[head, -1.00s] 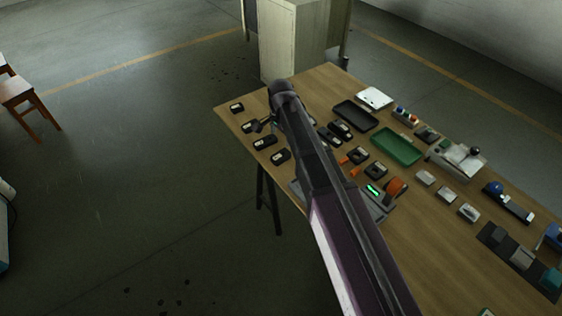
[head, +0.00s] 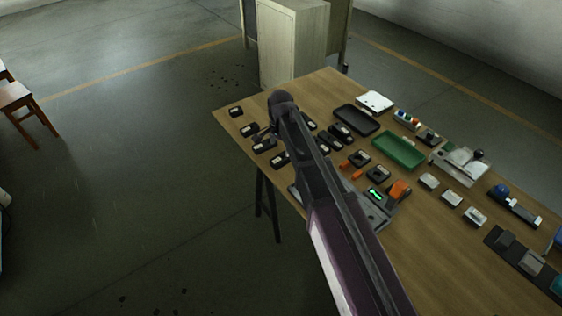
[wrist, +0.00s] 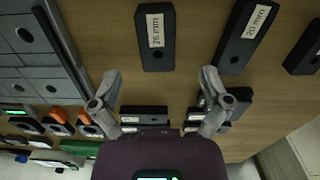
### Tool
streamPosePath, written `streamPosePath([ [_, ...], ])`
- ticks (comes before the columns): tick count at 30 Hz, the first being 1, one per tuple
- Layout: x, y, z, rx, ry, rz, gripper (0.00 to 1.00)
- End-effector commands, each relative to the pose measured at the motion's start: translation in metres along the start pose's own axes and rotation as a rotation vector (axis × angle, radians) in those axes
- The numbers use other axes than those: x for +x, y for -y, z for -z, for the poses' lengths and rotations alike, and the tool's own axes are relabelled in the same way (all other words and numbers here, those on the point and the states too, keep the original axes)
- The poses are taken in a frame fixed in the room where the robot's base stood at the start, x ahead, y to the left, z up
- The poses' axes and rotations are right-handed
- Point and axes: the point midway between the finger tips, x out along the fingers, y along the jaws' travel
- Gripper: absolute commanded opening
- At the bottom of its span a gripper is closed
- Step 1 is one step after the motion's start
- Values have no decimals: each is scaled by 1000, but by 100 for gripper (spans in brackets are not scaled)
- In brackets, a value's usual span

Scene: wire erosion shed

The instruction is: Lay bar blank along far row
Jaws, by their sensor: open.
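Several black blocks with white labels lie in rows on the wooden table. In the wrist view one reads 26 mm (wrist: 155,38) and one beside it 20 mm (wrist: 248,35). I cannot tell which piece is the bar blank or which row is the far row. My gripper (wrist: 160,76) is open and empty above the table, its two fingers apart, with bare wood between the tips. Two black pieces (wrist: 144,112) show nearer the palm, partly hidden by it. In the head view my arm covers part of the rows.
A black tray (head: 356,120) and a green tray (head: 399,150) lie beyond the blocks. A grey device with a green display (head: 376,195) sits near the front edge. Several small light blocks (head: 452,198) lie to the right. A cabinet (head: 285,45) stands behind the table.

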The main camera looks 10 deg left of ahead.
Motion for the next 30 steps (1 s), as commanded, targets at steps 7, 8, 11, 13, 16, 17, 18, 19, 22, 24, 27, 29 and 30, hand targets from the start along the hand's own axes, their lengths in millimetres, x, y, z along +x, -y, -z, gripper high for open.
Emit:
streamPosePath([
  [7,13,-1,-1,0,0,0,97],
  [8,16,-1,-2,0,0,0,97],
  [11,24,-2,-2,-1,0,0,97],
  [13,29,-3,-3,-1,0,0,97],
  [16,37,-3,-4,-1,0,0,97],
  [17,39,-3,-4,-1,0,0,97],
  [18,42,-3,-4,-1,0,0,97],
  [19,44,-3,-4,-1,0,0,97],
  [22,49,-3,-4,-1,0,0,97],
  [24,51,-3,-4,-1,0,0,97],
  [27,52,-3,-4,-1,0,0,97],
  [29,52,-3,-4,-1,0,0,97],
  [30,52,-3,-4,-1,0,0,97],
])
